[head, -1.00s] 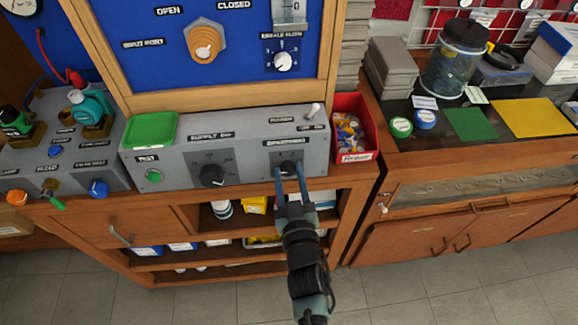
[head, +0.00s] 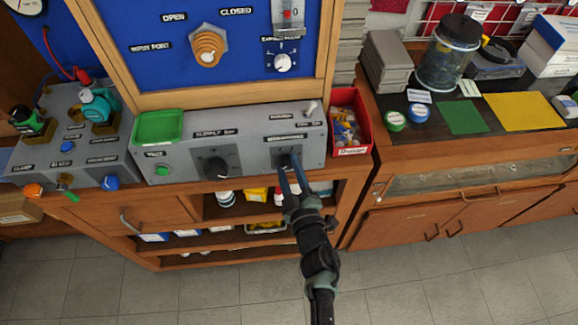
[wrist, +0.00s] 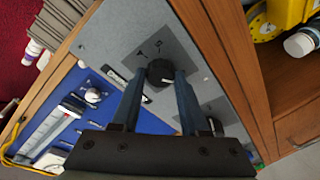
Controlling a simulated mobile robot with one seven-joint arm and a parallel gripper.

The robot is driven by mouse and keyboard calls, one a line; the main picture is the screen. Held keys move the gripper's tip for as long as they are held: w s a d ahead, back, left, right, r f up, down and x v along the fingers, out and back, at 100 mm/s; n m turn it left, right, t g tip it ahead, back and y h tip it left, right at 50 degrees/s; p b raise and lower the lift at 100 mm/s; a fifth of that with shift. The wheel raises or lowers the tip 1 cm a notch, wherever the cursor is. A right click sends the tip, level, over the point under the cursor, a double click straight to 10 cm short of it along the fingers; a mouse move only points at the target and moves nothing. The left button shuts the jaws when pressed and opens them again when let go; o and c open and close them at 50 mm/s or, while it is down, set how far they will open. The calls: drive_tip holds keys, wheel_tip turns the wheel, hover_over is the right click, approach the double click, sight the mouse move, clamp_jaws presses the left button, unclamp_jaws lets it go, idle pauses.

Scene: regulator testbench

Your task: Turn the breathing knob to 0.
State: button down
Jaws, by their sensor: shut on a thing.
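The breathing knob (head: 287,158) is a black dial at the right of the grey bench panel (head: 249,140). Its label is too small to read surely. My gripper (head: 290,172) reaches up to it from the front, its blue fingers on the knob. In the wrist view the black knob (wrist: 160,72) sits between the tips of my gripper (wrist: 160,80), one finger on each side. Small marks show on the darker dial plate (wrist: 155,50) beside it. I cannot read where the pointer stands.
A second black knob (head: 215,168) is left on the same panel, with a green button (head: 162,171) further left. A green tray (head: 158,126) lies on the panel's top. A red bin (head: 348,120) stands close on the right. Open shelves lie below.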

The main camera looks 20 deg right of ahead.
idle(0.4)
drive_tip(key=shift+c, duration=2.1)
unclamp_jaws()
drive_tip(key=s+a+b, duration=0.1)
drive_tip(key=s, duration=1.2)
drive_tip(key=shift+a+r, duration=0.35)
drive_tip(key=shift+r, duration=0.05)
drive_tip(key=shift+w, duration=0.1)
